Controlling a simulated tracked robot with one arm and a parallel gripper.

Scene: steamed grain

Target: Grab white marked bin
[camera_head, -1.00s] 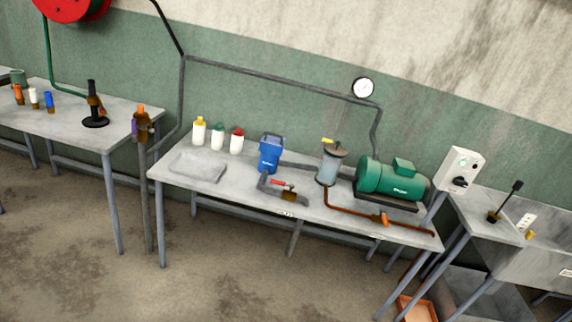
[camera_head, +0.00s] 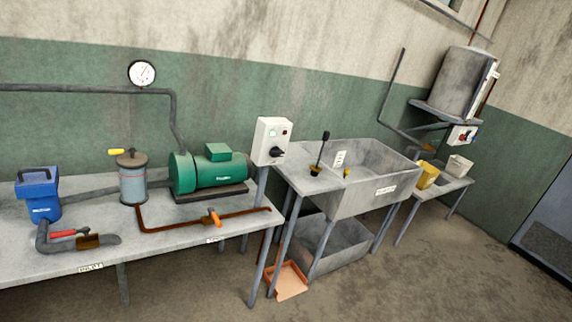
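A small white bin (camera_head: 459,165) stands on a low grey side table at the right, under the wall-mounted grey tank. Any mark on it is too small to read. A yellow bin (camera_head: 428,175) stands just left of it on the same table. My gripper is not in view, so whether it is open or shut does not show.
A grey sink (camera_head: 362,180) stands left of the bins, with a grey tub (camera_head: 333,243) and an orange tray (camera_head: 288,281) below. A workbench (camera_head: 150,240) with a green motor (camera_head: 205,172) fills the left. Floor (camera_head: 440,280) at the right front is clear.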

